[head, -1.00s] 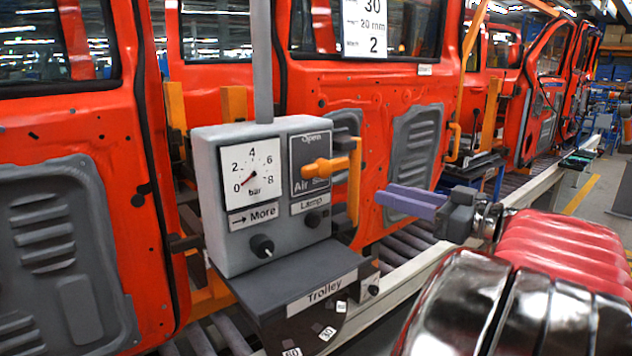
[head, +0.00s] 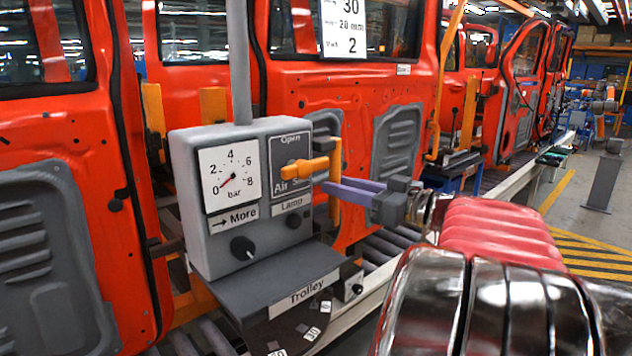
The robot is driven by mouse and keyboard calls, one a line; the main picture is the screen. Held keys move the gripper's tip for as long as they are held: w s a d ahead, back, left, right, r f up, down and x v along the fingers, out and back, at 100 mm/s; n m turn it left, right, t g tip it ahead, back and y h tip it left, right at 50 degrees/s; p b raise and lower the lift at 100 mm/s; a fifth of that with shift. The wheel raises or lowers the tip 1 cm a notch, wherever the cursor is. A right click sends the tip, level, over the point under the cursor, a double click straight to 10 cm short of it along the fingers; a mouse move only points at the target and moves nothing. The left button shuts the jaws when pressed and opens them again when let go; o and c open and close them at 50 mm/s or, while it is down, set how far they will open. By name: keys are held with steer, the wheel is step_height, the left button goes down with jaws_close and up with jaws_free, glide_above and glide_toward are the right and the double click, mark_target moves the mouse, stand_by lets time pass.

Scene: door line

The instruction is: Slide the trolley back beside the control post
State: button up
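The control post (head: 190,190) is a grey box with a gauge, an orange air handle (head: 304,168) turned sideways, and knobs marked More and Lamp. Below it a dark ledge (head: 262,272) carries a "Trolley" label (head: 305,288), with a round dark dial (head: 300,328) under it, cut by the picture's lower edge. I cannot make out a separate trolley body. My gripper (head: 335,188) has two purple fingers pointing left, close to the post's right side and just right of the air handle. Whether they touch anything, and the gap between them, I cannot tell. Nothing shows held.
Red vehicle doors (head: 370,90) stand in a line behind the post, above a roller conveyor with a pale rail (head: 375,300). An upright orange bar (head: 335,165) is beside the post. Open floor with yellow stripes (head: 590,250) lies at the right.

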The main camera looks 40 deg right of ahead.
steer(key=x, duration=0.6)
steer(key=shift+c, duration=0.7)
jaws_close()
steer(key=shift+a, duration=0.3)
